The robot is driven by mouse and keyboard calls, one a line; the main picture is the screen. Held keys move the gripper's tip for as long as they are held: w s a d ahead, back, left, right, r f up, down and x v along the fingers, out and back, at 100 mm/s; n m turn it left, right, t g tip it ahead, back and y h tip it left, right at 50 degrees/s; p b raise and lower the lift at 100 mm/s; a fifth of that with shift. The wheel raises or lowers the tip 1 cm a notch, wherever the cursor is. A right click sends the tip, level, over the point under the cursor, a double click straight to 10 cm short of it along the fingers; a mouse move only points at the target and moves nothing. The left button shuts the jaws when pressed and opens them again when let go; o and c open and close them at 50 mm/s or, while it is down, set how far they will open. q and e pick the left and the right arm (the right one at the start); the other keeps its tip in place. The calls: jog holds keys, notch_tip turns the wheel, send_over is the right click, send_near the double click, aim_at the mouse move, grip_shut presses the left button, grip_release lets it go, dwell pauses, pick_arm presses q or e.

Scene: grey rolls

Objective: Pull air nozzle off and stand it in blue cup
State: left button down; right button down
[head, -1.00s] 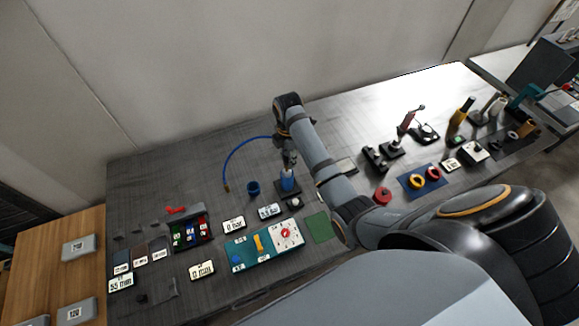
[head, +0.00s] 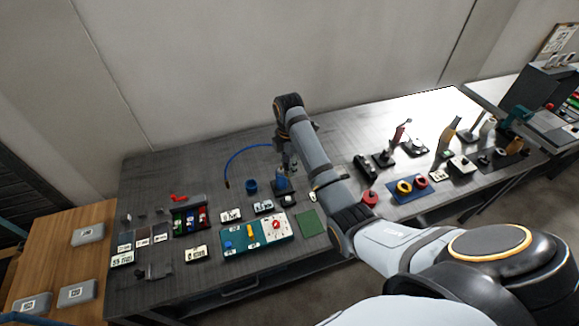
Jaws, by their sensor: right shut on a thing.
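The blue cup (head: 251,186) stands upright on the dark grey bench, left of my right gripper. My right gripper (head: 285,169) points down and is shut on the top of a small blue piece, which I take for the air nozzle (head: 282,182). It is upright at a dark base (head: 285,194) just right of the cup. The fingers and the nozzle's upper part are too small to make out. A blue hose (head: 240,157) arcs from behind the gripper to a brass-coloured end left of the cup. My left gripper is out of view.
In front stand a teal panel (head: 240,242) with a red dial and several number cards. A tray of coloured pieces (head: 190,218) is at left. Bench behind the hose is clear.

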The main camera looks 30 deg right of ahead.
jog(key=shift+s+f, duration=0.1)
jog(key=shift+f, duration=0.45)
jog(key=shift+f+b, duration=0.35)
jog(key=shift+f, duration=0.25)
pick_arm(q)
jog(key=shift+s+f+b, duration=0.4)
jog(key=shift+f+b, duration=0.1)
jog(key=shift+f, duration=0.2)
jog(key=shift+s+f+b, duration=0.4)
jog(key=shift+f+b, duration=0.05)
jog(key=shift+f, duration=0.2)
pick_arm(e)
jog(key=shift+f, duration=2.95)
